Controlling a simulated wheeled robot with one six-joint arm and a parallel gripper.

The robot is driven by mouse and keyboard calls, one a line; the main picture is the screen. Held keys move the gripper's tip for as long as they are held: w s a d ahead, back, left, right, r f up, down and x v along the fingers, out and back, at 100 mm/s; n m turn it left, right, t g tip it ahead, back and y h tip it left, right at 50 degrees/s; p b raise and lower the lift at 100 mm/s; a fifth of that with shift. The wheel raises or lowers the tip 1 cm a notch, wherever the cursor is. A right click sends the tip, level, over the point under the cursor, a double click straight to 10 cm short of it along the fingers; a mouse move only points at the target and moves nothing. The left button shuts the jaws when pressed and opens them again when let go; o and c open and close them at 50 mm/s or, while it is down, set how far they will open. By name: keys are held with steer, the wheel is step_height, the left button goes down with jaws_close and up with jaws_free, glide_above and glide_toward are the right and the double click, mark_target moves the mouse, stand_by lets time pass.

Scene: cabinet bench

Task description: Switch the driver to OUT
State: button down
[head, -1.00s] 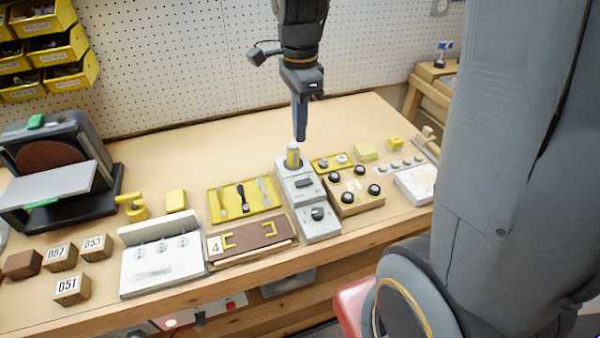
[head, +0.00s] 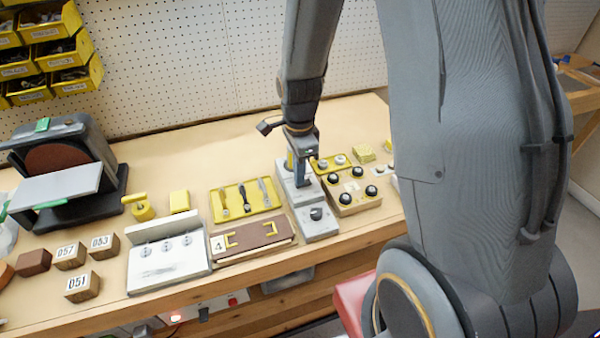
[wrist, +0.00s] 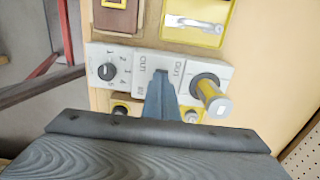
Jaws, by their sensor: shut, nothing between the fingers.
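The driver unit (head: 319,229) is a light grey box row on the bench, with a dark rotary knob (wrist: 106,71) at its near end and a yellow-and-silver cylinder (wrist: 213,99) standing at its far end. In the wrist view its middle panel (wrist: 141,62) carries OUT lettering; another OUT mark lies towards the cylinder. My gripper (wrist: 160,76) is shut and empty, its tips over the middle panel, between knob and cylinder. The fingers hide the dark switch there, so I cannot tell its position or whether I touch it. My gripper also shows in the head view (head: 301,185).
A box with black knobs (head: 350,190) stands close on the right. A yellow tool tray (head: 232,203) and a brown panel with yellow handles (head: 262,237) lie on the left. The bench behind them (head: 190,155) is mostly clear.

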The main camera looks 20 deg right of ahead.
steer(key=shift+f, duration=0.25)
steer(key=shift+s+a+f, duration=0.1)
steer(key=shift+s+f, duration=0.05)
steer(key=shift+f, duration=0.15)
stand_by(0.4)
steer(key=shift+d+r+p, duration=0.1)
steer(key=shift+d+p, duration=0.2)
steer(key=shift+d, duration=0.6)
steer(key=shift+r+p, duration=0.45)
steer(key=shift+r, duration=0.1)
step_height(320, 180, up, 13)
